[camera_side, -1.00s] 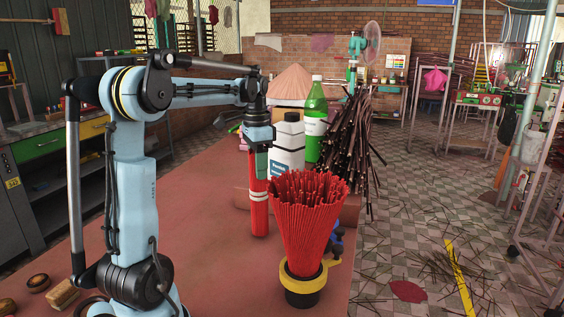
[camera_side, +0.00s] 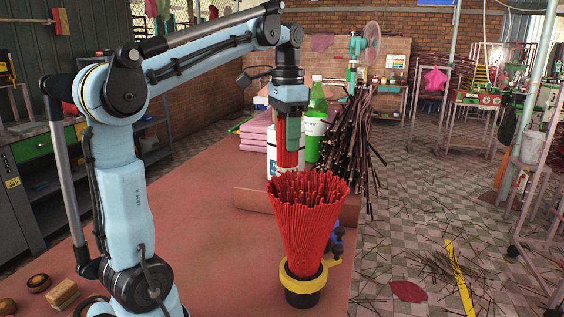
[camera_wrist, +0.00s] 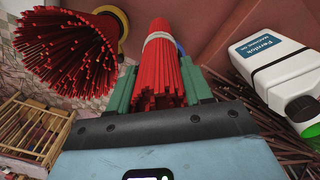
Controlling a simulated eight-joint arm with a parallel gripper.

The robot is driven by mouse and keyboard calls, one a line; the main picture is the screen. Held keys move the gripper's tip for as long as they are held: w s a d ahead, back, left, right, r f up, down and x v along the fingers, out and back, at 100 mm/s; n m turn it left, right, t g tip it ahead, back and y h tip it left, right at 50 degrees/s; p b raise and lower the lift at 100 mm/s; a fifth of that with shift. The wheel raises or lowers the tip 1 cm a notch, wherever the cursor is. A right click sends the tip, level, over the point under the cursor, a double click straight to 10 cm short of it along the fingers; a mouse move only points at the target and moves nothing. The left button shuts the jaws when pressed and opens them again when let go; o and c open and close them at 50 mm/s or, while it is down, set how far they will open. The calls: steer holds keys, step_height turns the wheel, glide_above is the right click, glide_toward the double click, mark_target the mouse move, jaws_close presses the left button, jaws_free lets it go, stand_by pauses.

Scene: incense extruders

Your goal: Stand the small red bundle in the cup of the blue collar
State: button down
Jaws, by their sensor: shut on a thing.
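The small red bundle (camera_wrist: 160,65) has a pale band and sits between the green jaws of my gripper (camera_wrist: 162,88) in the wrist view. In the side view my gripper (camera_side: 291,128) holds the bundle (camera_side: 290,157) upright above the table, behind the large red bundle, which hides its lower end. Only a bit of the blue collar (camera_side: 337,238) shows in the side view, behind the large bundle. In the wrist view a blue sliver (camera_wrist: 181,50) shows beside the held bundle; its cup is hidden.
A large flared red bundle (camera_side: 305,220) stands in a yellow collar (camera_side: 328,269) with a black cup at the table's right edge. A white bottle (camera_wrist: 275,70), a green bottle (camera_side: 316,125) and dark sticks (camera_side: 345,140) stand behind. The left of the table (camera_side: 200,215) is largely clear.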

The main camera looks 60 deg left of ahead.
steer(key=shift+r, duration=5.05)
steer(key=w+f, duration=0.4)
steer(key=f, duration=0.6)
steer(key=w+f, duration=0.5)
steer(key=f, duration=0.5)
steer(key=shift+w+f, duration=0.15)
steer(key=shift+w, duration=0.15)
steer(key=shift+c, duration=2)
jaws_free()
step_height(320, 180, up, 12)
